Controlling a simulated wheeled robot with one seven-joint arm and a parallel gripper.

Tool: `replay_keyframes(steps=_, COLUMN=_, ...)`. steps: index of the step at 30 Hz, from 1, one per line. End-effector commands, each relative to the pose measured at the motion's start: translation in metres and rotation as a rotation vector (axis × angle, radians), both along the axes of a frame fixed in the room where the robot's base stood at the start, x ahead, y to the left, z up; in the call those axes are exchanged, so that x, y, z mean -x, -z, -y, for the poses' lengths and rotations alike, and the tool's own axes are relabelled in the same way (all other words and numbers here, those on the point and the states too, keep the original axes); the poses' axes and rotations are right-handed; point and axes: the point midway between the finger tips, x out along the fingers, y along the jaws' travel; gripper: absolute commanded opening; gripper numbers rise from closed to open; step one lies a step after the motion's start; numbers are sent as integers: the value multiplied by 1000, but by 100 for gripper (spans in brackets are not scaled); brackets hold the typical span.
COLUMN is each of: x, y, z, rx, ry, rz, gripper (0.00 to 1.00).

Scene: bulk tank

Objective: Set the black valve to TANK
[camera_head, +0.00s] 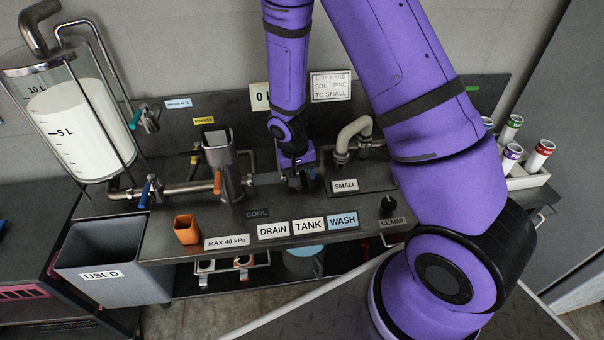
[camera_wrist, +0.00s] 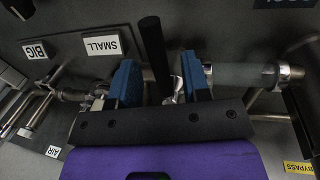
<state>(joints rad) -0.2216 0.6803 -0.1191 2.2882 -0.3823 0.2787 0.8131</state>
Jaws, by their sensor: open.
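The black valve's handle (camera_wrist: 153,50) shows in the wrist view as a dark bar, slightly tilted, on a metal pipe fitting. My gripper (camera_wrist: 160,82) is open, with one blue finger on each side of the handle's lower part. I cannot tell whether either finger touches it. In the head view my gripper (camera_head: 296,180) is at the pipework behind the labels and hides the valve there. The TANK label (camera_head: 308,226) lies on the bench front between the DRAIN label (camera_head: 273,231) and the WASH label (camera_head: 342,221).
A glass tank (camera_head: 75,125) of white liquid stands at the left. An orange-handled valve (camera_head: 217,182) and a metal pot (camera_head: 222,165) are left of my gripper. A bent pipe (camera_head: 352,135) and a black clamp knob (camera_head: 388,204) are to the right. An orange cup (camera_head: 187,230) stands in front.

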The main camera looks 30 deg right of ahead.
Motion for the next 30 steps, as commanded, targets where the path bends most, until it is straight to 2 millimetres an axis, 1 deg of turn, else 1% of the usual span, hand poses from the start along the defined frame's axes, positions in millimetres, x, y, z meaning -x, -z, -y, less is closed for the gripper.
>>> replay_keyframes(steps=5, x=-1, y=-6, z=-1, rx=0, ry=0, rz=1, gripper=43)
replay_keyframes(steps=8, x=-2, y=-17, z=-3, rx=-1, ry=1, rz=3, gripper=43)
replay_keyframes(steps=18, x=-5, y=-74, z=-14, rx=-1, ry=-1, rz=4, gripper=43)
replay_keyframes(steps=22, x=-6, y=-91, z=-17, rx=-1, ry=0, rz=4, gripper=43)
replay_keyframes(steps=27, x=-7, y=-103, z=-20, rx=0, ry=0, rz=2, gripper=43)
replay_keyframes(steps=30, x=-7, y=-106, z=-20, rx=-1, ry=-1, rz=1, gripper=43)
